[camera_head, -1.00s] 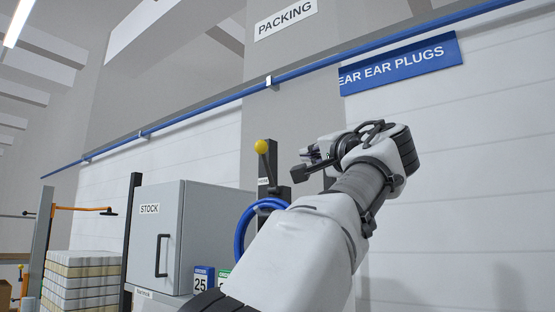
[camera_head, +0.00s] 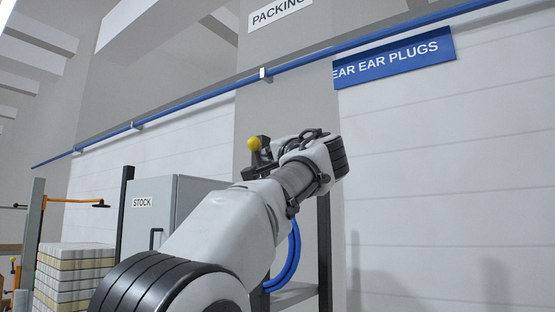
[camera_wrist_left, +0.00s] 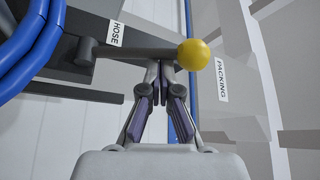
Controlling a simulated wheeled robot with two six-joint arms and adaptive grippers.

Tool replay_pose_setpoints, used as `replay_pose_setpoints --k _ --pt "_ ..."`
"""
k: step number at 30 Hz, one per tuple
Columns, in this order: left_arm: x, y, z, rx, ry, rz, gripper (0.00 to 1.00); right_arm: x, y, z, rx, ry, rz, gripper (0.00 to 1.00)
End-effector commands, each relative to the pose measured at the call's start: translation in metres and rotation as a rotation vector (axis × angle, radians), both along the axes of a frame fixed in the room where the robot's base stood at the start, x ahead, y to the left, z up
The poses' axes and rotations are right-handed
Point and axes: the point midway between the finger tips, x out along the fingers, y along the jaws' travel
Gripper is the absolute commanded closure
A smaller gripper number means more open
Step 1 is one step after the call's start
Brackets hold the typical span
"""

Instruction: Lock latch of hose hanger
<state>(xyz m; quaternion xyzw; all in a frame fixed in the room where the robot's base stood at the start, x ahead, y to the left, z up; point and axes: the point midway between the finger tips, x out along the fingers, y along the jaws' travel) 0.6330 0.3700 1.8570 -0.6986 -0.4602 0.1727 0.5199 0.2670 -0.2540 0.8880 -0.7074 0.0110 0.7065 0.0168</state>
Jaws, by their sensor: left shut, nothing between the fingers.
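The hose hanger's latch lever (camera_wrist_left: 125,53) is a grey bar with a yellow ball knob (camera_wrist_left: 194,54) at its end. The blue hose (camera_wrist_left: 32,45) hangs in loops beside the lever, and a HOSE label (camera_wrist_left: 116,33) is near. My forearm hides much of the hanger in the head view. My right gripper is not in view.
A grey STOCK cabinet (camera_head: 165,205) stands left of the hanger, with stacked goods (camera_head: 72,275) farther left. A blue rail (camera_head: 200,107) runs along the wall above. The white wall (camera_head: 440,190) at right has clear space before it.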

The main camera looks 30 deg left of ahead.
Motion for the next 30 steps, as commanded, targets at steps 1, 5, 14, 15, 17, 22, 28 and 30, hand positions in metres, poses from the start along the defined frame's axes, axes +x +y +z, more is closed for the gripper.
replay_pose_setpoints --k 1,5,14,15,17,22,28,30 --pt "-0.001 0.001 -0.001 -0.001 0.001 0.000 1.00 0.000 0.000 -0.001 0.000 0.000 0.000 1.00" --pt "-0.001 0.001 0.000 -0.001 0.001 0.000 1.00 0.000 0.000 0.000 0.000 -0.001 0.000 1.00" --pt "-0.001 0.001 -0.002 -0.001 -0.022 0.001 1.00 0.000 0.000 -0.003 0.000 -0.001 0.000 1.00" --pt "-0.002 0.001 -0.003 -0.003 -0.035 0.001 1.00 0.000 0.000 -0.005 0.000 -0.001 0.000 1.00" --pt "-0.003 0.001 -0.004 -0.005 -0.064 0.001 1.00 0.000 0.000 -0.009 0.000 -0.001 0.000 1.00" --pt "-0.007 0.001 -0.009 -0.015 -0.206 0.002 1.00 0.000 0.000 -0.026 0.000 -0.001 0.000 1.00" --pt "-0.014 0.002 -0.015 -0.029 -0.373 0.001 1.00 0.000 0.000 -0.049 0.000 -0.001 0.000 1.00" --pt "-0.018 0.002 -0.016 -0.031 -0.384 0.000 1.00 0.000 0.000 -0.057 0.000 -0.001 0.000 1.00"
